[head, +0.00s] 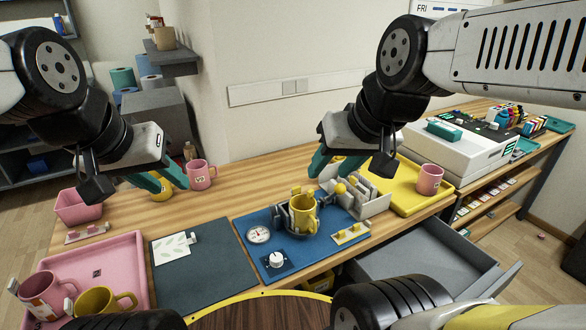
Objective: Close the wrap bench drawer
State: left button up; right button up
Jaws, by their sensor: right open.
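The drawer (424,250) is a grey open-topped box pulled out from under the front edge of the wooden bench, right of the blue mat. It looks empty inside. Its front panel (497,289) faces the lower right, and part of the near side is hidden by my own body. My right gripper (345,170) is open with teal fingers, above the back of the bench and well away from the drawer.
A yellow mug (304,214) stands in the press on the blue mat (262,241). A yellow tray (408,202) holds a pink mug (429,179). A pink tray (119,260) with mugs is at left. A white machine (452,155) stands behind.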

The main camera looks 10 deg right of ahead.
aim_at(430, 247)
jog(key=k+l, duration=0.25)
jog(key=z, duration=0.45)
jog(key=l+z, duration=0.1)
jog(key=z, duration=0.35)
jog(key=l+z, duration=0.1)
jog(key=z, duration=0.4)
jog(key=l+z, duration=0.1)
jog(key=z, duration=0.35)
jog(key=k+j, duration=0.3)
jog(key=j, duration=0.25)
jog(key=k+j, duration=0.1)
jog(key=j, duration=0.15)
jog(key=k+u, duration=0.05)
